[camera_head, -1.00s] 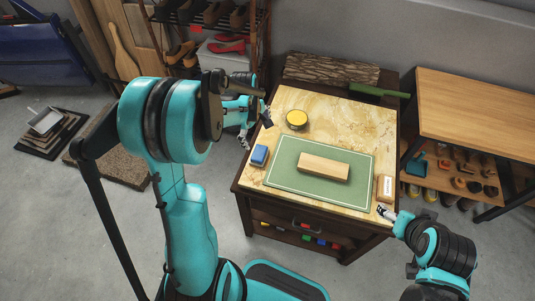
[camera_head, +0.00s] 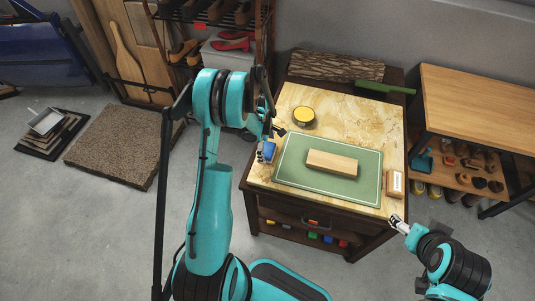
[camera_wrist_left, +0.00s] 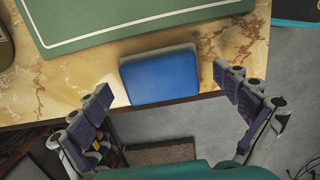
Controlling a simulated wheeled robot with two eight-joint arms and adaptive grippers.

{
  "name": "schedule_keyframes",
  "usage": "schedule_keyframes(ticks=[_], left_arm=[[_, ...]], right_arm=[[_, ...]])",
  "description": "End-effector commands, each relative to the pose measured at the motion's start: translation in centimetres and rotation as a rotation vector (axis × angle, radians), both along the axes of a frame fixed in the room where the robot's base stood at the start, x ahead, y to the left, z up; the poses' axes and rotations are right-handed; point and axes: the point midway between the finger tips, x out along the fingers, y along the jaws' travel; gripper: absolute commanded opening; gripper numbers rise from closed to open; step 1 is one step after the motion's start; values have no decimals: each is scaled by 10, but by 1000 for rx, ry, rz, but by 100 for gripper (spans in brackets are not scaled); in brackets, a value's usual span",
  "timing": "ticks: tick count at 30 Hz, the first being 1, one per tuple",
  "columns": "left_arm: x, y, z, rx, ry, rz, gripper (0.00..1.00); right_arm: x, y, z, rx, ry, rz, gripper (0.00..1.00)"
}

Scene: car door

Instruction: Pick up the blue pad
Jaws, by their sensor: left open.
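The blue pad (camera_wrist_left: 160,77) lies on the table top near its edge, beside the green mat (camera_wrist_left: 110,17), in the left wrist view. In the head view the pad (camera_head: 269,148) is partly covered by my left gripper. My left gripper (camera_wrist_left: 168,92) is open, with one finger on each side of the pad and apart from it. In the head view the left gripper (camera_head: 267,147) is over the table's left edge. My right gripper (camera_head: 398,222) is at the table's front right corner; its fingers are too small to tell open or shut.
A wooden block (camera_head: 332,163) lies on the green mat. A yellow round tin (camera_head: 303,116) stands behind the mat and a small labelled wooden block (camera_head: 395,184) at its right. A green-handled brush (camera_head: 385,87) lies at the back right. A wooden bench (camera_head: 480,105) stands to the right.

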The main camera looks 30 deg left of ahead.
Motion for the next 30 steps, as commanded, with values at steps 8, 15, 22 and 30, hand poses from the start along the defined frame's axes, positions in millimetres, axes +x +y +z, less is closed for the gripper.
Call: schedule_keyframes(ticks=[8, 15, 22, 30], left_arm=[[0, -1, -7, 0, 0, -1, 100], [0, -1, -7, 0, 0, -1, 44], [0, -2, -8, 0, 1, -1, 44], [-1, -2, -1, 0, 2, -1, 38]], right_arm=[[0, 0, -2, 0, 0, 0, 73], [0, 0, -2, 0, 0, 0, 73], [0, 0, -2, 0, 0, 0, 73], [0, 0, 0, 0, 0, 0, 73]])
